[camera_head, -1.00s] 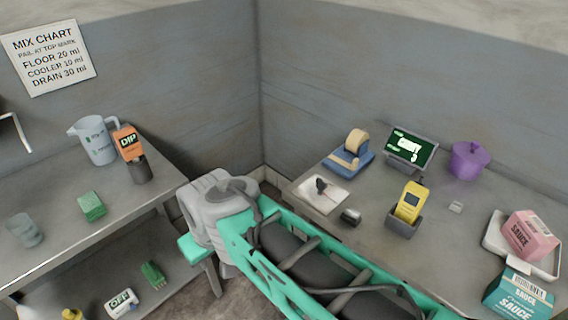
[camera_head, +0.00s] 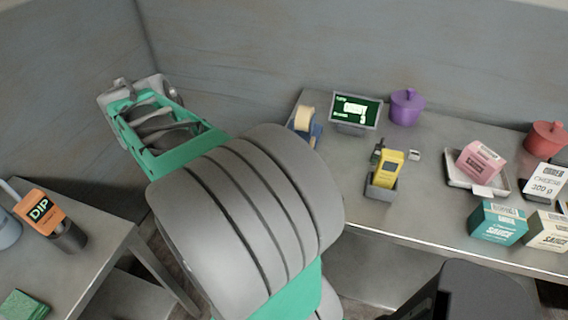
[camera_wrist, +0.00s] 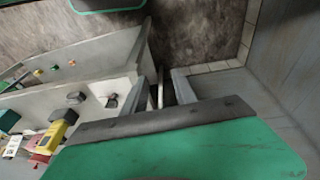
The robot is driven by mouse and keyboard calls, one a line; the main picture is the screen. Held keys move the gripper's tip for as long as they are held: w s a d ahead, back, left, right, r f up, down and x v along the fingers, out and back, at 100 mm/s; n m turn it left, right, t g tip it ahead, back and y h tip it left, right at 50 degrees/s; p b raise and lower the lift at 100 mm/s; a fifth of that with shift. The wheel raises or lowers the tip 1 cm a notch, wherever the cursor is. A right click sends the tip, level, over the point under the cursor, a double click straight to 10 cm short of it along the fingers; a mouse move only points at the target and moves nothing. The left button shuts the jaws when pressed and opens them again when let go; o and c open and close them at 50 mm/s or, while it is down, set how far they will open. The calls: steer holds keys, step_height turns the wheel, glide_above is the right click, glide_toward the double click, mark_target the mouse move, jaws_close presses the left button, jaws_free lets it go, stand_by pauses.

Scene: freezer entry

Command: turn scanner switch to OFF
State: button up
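The yellow scanner (camera_head: 387,168) stands in a grey holder on the right-hand table. It also shows at the left of the wrist view (camera_wrist: 52,137). A small dark knob on a pale plate (camera_wrist: 111,102) sits on that table in the wrist view; it looks like a switch, but its setting and any labels are too small to read. My arm hides that spot in the head view. My gripper (camera_wrist: 163,88) shows in the wrist view with a gap between its two grey fingers, empty and apart from the knob. I cannot make out the fingertips in the head view.
A screen (camera_head: 357,110), a tape dispenser (camera_head: 306,124), a purple pot (camera_head: 406,107) and sauce boxes (camera_head: 497,223) stand on the right-hand table. Walls stand close behind my arm.

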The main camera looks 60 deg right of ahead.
steer(key=s+d+f+m+g+y, duration=0.15)
steer(key=s+d+m+g, duration=0.25)
steer(key=s+d+m, duration=1.05)
steer(key=f+m, duration=0.1)
steer(key=f, duration=0.1)
steer(key=d+f+m, duration=0.1)
steer(key=f, duration=0.1)
steer(key=f+m, duration=0.1)
steer(key=f, duration=0.1)
steer(key=shift+s+d+m+y+b, duration=0.2)
steer(key=shift+s+m+y+b, duration=0.05)
steer(key=shift+m+y+b, duration=0.1)
steer(key=shift+s+f, duration=0.1)
steer(key=shift+f, duration=0.15)
jaws_close()
